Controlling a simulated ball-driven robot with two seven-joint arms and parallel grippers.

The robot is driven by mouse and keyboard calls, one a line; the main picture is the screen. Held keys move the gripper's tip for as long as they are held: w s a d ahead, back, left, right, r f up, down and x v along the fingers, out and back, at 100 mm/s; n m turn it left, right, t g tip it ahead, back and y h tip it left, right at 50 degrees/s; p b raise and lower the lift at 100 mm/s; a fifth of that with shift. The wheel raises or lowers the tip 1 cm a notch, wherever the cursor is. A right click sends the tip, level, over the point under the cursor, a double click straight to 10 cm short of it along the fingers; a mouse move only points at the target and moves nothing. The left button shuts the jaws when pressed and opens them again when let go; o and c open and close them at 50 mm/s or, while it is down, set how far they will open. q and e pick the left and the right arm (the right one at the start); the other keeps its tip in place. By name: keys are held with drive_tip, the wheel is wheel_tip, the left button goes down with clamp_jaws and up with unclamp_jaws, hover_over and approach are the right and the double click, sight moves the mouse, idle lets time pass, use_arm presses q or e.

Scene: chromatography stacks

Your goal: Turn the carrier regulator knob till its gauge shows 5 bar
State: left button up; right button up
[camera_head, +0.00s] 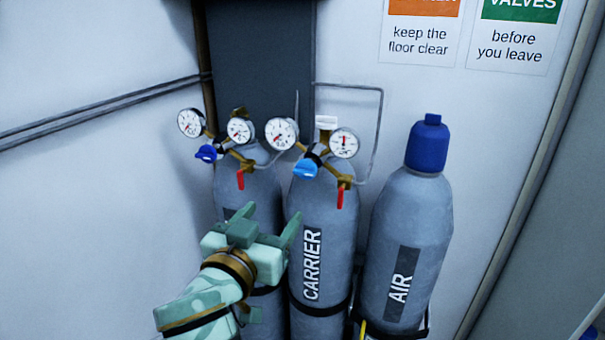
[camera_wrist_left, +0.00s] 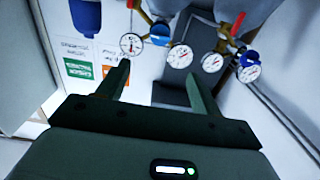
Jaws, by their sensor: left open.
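The carrier regulator has a bright blue knob (camera_head: 306,168) on its front, above the CARRIER cylinder (camera_head: 321,235). Its two round gauges are a left gauge (camera_head: 281,133) and a right gauge (camera_head: 344,142); the right needle points roughly up, but the figures are too small to read. In the left wrist view, which is upside down, the knob (camera_wrist_left: 160,31) sits beyond the fingers, between the two gauges. My left gripper (camera_head: 268,222) is open and empty, in front of the cylinders, lower than the knob and left of it, apart from it. My right gripper is not in view.
Another regulator with a dark blue knob (camera_head: 206,153) is at the left. Red levers hang below both regulators, one beneath the carrier knob (camera_head: 340,195). The AIR cylinder (camera_head: 405,250) with a blue cap stands at the right. A thin pipe runs behind on the wall.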

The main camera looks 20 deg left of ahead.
sight(303, 172)
use_arm(q)
drive_tip(key=w, duration=1.6)
drive_tip(key=shift+w+d, duration=0.1)
drive_tip(key=shift+d, duration=0.15)
drive_tip(key=shift+c, duration=0.3)
drive_tip(key=c, duration=0.9)
